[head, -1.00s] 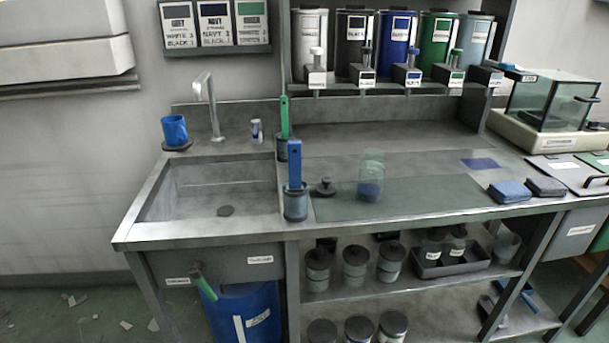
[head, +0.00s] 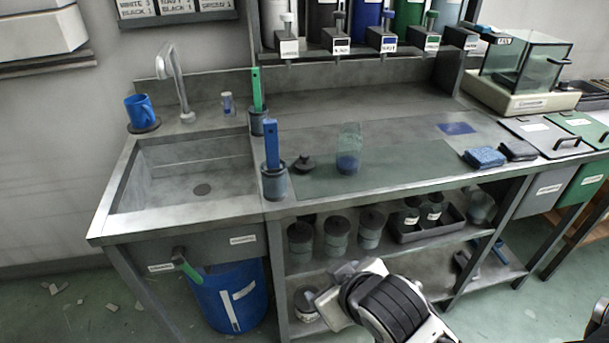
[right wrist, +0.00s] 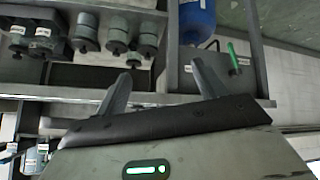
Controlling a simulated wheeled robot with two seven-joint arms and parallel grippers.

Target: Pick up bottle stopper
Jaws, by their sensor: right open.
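The bottle stopper (head: 304,164), small and dark with a knob on top, stands on the green-grey mat (head: 405,168) on the counter. Just right of it stands a clear glass bottle (head: 349,142) with blue contents at its bottom. My right gripper (head: 325,284) is low in front of the lower shelves, well below the stopper and empty. In the right wrist view its two fingers (right wrist: 161,69) are apart, with nothing between them. The stopper cannot be made out in the right wrist view. My left gripper is not in view.
Left of the stopper, a blue-handled tool stands in a dark holder (head: 275,184), with a green-handled one (head: 257,90) behind. A sink (head: 190,170) lies further left. Lidded jars (head: 337,236) fill the shelf below the counter edge. Blue and dark cloths (head: 485,157) lie right.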

